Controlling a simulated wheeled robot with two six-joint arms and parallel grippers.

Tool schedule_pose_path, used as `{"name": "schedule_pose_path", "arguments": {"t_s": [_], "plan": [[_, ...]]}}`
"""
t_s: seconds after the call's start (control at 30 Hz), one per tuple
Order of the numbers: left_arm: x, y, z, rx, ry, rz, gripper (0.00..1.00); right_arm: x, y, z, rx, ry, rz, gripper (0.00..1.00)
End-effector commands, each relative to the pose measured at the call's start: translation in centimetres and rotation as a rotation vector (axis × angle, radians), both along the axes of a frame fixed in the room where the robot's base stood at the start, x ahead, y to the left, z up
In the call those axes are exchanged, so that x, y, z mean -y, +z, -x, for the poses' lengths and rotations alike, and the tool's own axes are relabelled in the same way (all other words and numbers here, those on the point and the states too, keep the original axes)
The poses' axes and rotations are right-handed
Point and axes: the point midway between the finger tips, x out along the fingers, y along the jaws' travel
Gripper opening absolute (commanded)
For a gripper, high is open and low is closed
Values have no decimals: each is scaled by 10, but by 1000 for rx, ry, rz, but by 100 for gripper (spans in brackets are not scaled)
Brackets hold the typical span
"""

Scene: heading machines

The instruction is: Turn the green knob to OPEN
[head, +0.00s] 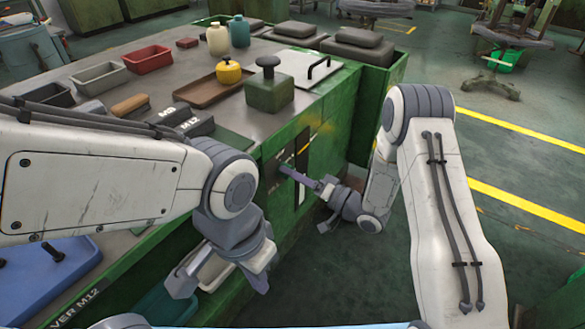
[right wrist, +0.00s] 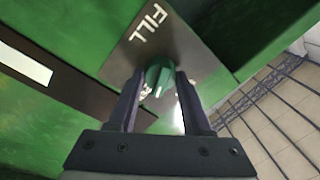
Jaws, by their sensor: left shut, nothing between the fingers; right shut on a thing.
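The green knob (right wrist: 160,78) sits on a grey metal plate (right wrist: 150,48) on the green cabinet front. White letters on the plate read FILL; other white lettering beside the knob is mostly hidden, and I cannot read OPEN. A pale pointer mark shows on the knob's lower part in the right wrist view. My right gripper (right wrist: 160,84) is shut on the knob, one finger on each side. In the head view my right gripper (head: 287,172) reaches the cabinet front and the knob cannot be made out.
A dark slot with a white strip (right wrist: 25,62) lies beside the plate. The bench top (head: 215,110) carries a green block with a dark knob (head: 269,88), a yellow pot (head: 228,72) and several trays. Open floor (head: 490,150) with yellow lines lies right.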

Motion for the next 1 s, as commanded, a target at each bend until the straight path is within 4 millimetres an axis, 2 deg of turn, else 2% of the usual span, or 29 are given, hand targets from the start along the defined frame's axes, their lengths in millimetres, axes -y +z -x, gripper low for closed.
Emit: {"name": "schedule_pose_path", "arguments": {"t_s": [0.1, 0.5, 1.0], "plan": [[0, 11, 0, 0, 0, 0, 0, 1, 2, 0, -82, -3, -57, 0], [0, 25, 0, 0, 0, 0, 0, 1, 0, -1, -268, -4, -195, 0], [0, 27, 0, 0, 0, 0, 0, 1, -1, -1, -315, -5, -229, 0]]}}
